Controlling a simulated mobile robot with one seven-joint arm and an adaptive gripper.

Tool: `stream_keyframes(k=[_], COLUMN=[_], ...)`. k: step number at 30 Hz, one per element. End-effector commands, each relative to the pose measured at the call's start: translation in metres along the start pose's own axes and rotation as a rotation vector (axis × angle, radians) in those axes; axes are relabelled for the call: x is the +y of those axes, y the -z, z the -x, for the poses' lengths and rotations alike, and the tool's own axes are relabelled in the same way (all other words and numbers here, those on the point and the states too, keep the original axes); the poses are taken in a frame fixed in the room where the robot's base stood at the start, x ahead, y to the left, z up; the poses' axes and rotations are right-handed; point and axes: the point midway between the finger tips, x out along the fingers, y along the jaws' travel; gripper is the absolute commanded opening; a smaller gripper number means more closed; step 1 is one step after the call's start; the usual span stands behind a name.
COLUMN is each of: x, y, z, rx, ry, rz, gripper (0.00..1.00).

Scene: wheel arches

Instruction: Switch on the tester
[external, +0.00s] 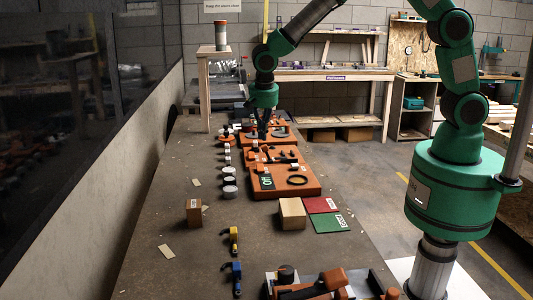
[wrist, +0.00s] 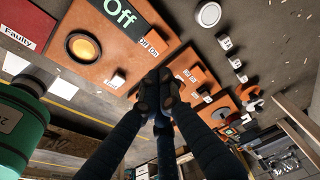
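An orange board (external: 281,191) bears a green-on-black "Off" display (external: 267,182), also large in the wrist view (wrist: 120,14), and a black ring around an orange disc (wrist: 84,48). An "Off On" label (wrist: 153,44) sits by its edge. No board reads "tester" legibly. My gripper (wrist: 160,88) has its dark fingertips drawn together, pointing down over the farther boards in the external view (external: 263,134). Nothing shows held; whether the tips touch anything is unclear.
A red card (external: 320,205) and a green card (external: 333,223) lie beside a tan block (external: 291,213). Several white cylinders stand left of the boards. A brown block (external: 193,212) and yellow and blue tools are nearer. The left part of the bench is mostly clear.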

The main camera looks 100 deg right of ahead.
Motion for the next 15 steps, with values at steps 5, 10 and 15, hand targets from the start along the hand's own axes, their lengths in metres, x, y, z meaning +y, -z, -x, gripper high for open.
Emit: stream_keyframes(k=[5,10,15], x=[0.001,0.001,0.001], y=[-0.001,-0.001,-0.001], z=[-0.031,-0.059,-0.084], rx=[0.000,0.000,-0.001], ry=[-0.003,-0.004,-0.003], rz=[0.000,0.000,0.000], gripper=[0.00,0.00,0.00])
